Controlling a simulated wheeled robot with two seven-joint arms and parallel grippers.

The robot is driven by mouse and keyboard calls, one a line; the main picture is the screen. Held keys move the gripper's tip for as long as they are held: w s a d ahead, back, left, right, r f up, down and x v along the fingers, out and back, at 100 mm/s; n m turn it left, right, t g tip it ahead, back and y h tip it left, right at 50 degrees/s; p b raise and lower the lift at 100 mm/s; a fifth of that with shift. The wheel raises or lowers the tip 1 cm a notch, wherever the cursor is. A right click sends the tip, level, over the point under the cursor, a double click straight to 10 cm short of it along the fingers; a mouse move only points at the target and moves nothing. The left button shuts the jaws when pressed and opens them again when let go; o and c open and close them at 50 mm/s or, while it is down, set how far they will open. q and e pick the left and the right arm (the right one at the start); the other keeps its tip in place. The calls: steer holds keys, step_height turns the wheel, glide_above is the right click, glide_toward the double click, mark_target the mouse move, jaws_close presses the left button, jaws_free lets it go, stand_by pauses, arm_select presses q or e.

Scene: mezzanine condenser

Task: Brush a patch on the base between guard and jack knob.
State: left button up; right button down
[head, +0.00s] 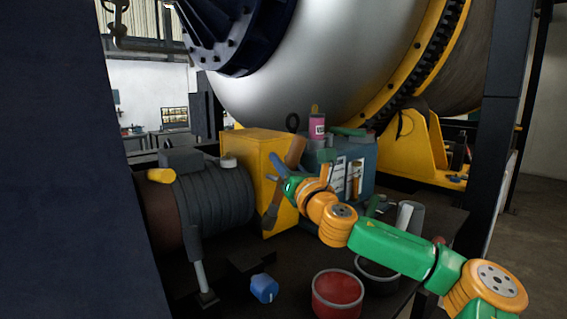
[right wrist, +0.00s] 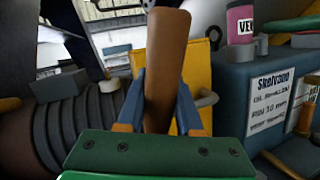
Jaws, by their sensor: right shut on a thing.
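My right gripper (head: 281,168) is shut on a brush with a brown wooden handle (head: 295,152). The handle also rises between the blue fingers in the right wrist view (right wrist: 165,70). In the head view the brush slants down in front of the yellow guard (head: 257,165), its dark lower end near the guard's lower front; I cannot tell whether it touches. The blue jack knob (head: 264,289) sits lower, in front of the guard. The dark base (head: 250,262) lies between them, in shadow, so any patch on it cannot be made out. My left gripper is not in view.
A ribbed motor (head: 215,200) stands left of the guard. A red-filled can (head: 338,293) and a dark can (head: 378,275) stand at the front right. A blue-grey box (head: 350,155) with paper labels and a pink bottle (head: 317,127) is behind my right arm.

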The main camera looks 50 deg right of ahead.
step_height(320, 180, up, 2)
steer(key=shift+s+a+r, duration=0.1)
steer(key=shift+a+r, duration=0.05)
steer(key=shift+r, duration=0.05)
step_height(320, 180, up, 3)
steer(key=shift+r, duration=0.1)
stand_by(0.4)
stand_by(0.8)
